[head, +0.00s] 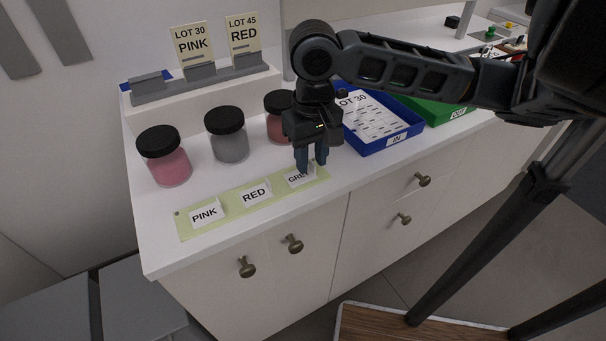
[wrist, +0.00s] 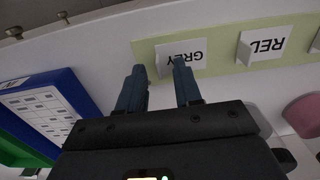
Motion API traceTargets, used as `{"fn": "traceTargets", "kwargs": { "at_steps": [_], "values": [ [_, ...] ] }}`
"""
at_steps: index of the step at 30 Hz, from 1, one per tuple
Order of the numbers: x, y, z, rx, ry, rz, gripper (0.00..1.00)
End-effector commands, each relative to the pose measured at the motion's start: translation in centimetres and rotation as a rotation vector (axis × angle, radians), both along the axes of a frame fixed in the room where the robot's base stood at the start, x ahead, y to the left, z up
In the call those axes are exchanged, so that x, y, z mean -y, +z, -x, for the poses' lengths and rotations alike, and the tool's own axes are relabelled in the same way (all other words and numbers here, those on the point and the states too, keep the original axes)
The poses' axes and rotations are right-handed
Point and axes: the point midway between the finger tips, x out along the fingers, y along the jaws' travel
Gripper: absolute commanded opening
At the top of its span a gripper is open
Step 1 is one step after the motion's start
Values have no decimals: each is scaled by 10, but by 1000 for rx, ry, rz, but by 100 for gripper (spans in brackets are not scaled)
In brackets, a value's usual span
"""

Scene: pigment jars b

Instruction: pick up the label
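Three white folded labels stand in a row on a pale green strip (head: 235,207): PINK (head: 206,214), RED (head: 256,193) and GREY (head: 296,180). My gripper (head: 312,166) points down at the strip's right end, just behind the GREY label, and its fingers hide part of that label. In the wrist view my gripper (wrist: 158,65) is open, its two fingers apart with nothing clearly held. There one fingertip overlaps the GREY label (wrist: 194,48) and the other lies left of it. I cannot tell whether they touch. The RED label (wrist: 262,46) stands apart from the fingers.
Jars of pink (head: 168,167), grey (head: 230,146) and red (head: 279,128) pigment with black lids stand behind the strip. A blue IN tray (head: 405,136) holding a LOT 30 sheet is right of my gripper, with a green OUT tray (head: 447,113) beyond. The counter's front edge is close.

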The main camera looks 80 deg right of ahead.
Motion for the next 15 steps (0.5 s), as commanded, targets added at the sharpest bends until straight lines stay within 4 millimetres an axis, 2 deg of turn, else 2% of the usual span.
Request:
{"fn": "traceTargets", "kwargs": {
  "at_steps": [4, 15],
  "values": [
    [0, 0, 0, 0, 0, 0, 33],
    [0, 1, 0, 1, 0, 1, 0]
  ]
}}
